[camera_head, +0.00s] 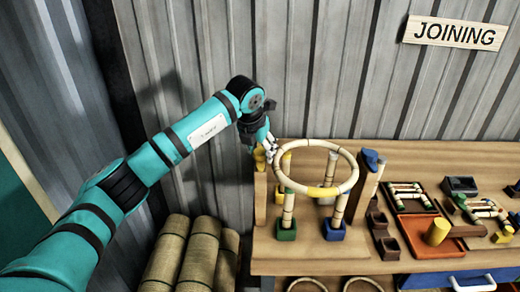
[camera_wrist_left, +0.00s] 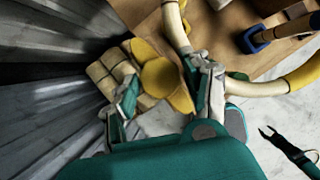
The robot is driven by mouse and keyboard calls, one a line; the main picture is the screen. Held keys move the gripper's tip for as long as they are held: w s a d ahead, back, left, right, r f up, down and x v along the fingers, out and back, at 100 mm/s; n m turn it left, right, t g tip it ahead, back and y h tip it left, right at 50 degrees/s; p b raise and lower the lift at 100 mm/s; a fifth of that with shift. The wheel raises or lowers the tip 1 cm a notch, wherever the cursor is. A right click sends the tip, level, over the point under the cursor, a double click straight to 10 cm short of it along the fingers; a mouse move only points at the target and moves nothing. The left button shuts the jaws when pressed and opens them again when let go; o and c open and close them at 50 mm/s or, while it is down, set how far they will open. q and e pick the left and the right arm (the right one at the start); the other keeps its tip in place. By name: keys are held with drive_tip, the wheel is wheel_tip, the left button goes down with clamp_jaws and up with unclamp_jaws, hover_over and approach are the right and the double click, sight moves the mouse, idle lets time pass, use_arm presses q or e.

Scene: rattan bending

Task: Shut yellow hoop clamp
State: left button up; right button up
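A pale rattan hoop (camera_head: 345,187) rests level on posts above the wooden bench, with a yellow band (camera_head: 324,191) on its near side. My left gripper (camera_head: 268,150) is at the hoop's left side, beside a small yellow piece (camera_head: 259,154) that looks like the yellow clamp. In the left wrist view, the yellow clamp (camera_wrist_left: 163,77) shows as rounded yellow parts beyond and between the spread fingers of my left gripper (camera_wrist_left: 165,82). The right finger is close to the rattan (camera_wrist_left: 175,25). I cannot tell whether either finger touches the clamp.
The posts stand on coloured bases, including green (camera_head: 286,231) and blue (camera_head: 333,231). A blue-topped post (camera_head: 370,160), an orange tray (camera_head: 424,238) and a yellow cylinder (camera_head: 437,232) are to the right. Rattan bundles (camera_head: 190,255) stand left of the bench. A metal wall (camera_head: 300,70) is behind.

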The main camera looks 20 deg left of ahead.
use_arm(q)
drive_tip(key=c, duration=0.8)
